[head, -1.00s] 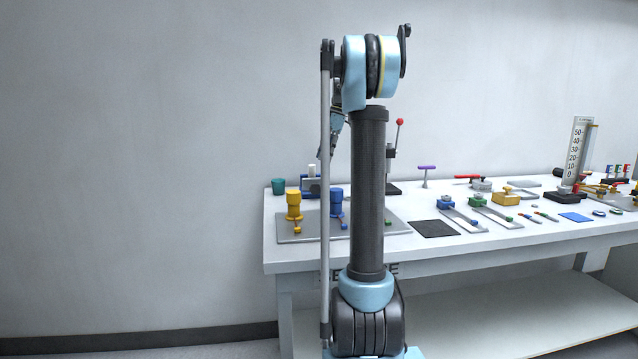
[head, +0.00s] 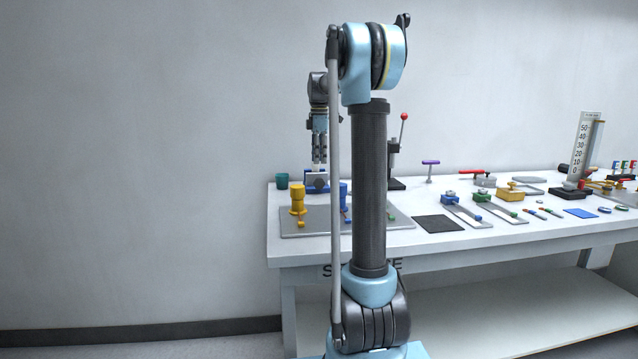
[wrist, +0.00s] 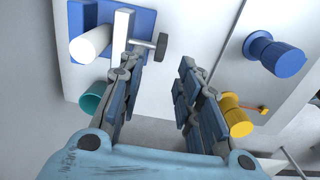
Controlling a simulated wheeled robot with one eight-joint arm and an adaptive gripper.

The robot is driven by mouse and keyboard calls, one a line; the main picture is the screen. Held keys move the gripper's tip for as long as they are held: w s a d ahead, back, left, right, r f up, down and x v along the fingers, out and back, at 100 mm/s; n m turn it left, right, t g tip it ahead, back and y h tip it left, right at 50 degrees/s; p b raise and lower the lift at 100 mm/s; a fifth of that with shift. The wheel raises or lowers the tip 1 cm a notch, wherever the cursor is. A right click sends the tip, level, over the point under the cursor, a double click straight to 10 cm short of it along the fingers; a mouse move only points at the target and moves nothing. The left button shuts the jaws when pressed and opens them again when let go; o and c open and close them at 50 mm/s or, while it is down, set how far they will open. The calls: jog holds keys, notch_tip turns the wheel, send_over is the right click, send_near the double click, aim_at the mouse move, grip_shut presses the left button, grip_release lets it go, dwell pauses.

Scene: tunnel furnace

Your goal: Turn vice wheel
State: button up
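The blue vice (wrist: 60,20) fills the upper left of the wrist view. It has a grey jaw bar (wrist: 122,32) and a white cylinder (wrist: 90,43). Its small dark wheel (wrist: 161,46) sticks out to the right, on a short shaft. My gripper (wrist: 161,62) is open and empty. The wheel shows between and just beyond the fingertips, nearer the left finger; I cannot tell whether they touch. In the head view my gripper (head: 319,165) points down right over the vice (head: 315,182), and the wheel cannot be made out there.
A teal cup (wrist: 92,102) stands beside the vice. A yellow knob (wrist: 236,118) and a blue knob (wrist: 277,58) stand on a grey plate (head: 290,228) close by. A red-tipped lever (head: 404,117) rises behind my arm. Several tools cover the table's right side.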

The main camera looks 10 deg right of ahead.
aim_at(319, 179)
notch_tip(319, 179, down, 10)
jog(key=shift+r, duration=0.15)
dwell(0.3)
grip_shut()
